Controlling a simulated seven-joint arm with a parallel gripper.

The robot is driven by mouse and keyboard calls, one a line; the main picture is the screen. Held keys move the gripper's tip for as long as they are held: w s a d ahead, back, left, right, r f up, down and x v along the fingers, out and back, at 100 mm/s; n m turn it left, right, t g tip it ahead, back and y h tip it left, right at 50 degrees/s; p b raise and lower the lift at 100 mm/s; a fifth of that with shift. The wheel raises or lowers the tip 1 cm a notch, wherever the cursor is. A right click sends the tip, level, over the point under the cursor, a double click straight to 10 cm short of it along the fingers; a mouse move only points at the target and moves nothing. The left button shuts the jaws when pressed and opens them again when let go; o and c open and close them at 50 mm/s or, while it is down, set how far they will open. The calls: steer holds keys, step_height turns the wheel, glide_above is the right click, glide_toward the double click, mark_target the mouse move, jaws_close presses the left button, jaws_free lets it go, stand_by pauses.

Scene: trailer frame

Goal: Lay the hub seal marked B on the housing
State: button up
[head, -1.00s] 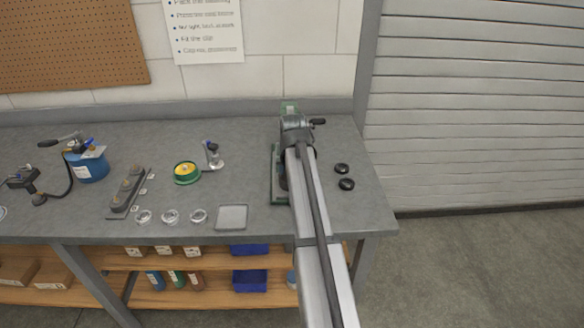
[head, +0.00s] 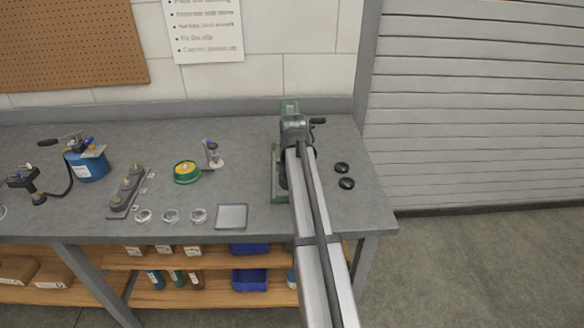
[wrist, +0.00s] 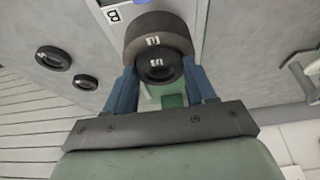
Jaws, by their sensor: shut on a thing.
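My gripper (wrist: 160,78) has blue fingers closed on the sides of a small black ring-shaped seal (wrist: 159,68). A pale mark shows on the seal, but it is too small to read surely. Just beyond the seal in the wrist view is a wider dark round part, seemingly the housing (wrist: 150,25), with a white label on it. The seal overlaps its near edge in the picture; I cannot tell whether they touch. A label marked B (wrist: 113,15) lies on the pale plate beside it. In the head view my arm hides the gripper and seal.
Two loose black rings (head: 342,168) (head: 347,184) lie on the bench right of my arm. A green stand (head: 276,190) shows beside the arm.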

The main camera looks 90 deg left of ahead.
steer(key=shift+f, duration=0.15)
steer(key=o, duration=1.1)
steer(key=shift+w, duration=0.1)
steer(key=o, duration=0.3)
steer(key=shift+f, duration=0.1)
steer(key=shift+r, duration=0.25)
steer(key=shift+r, duration=0.45)
step_height(320, 180, up, 6)
steer(key=shift+f, duration=0.1)
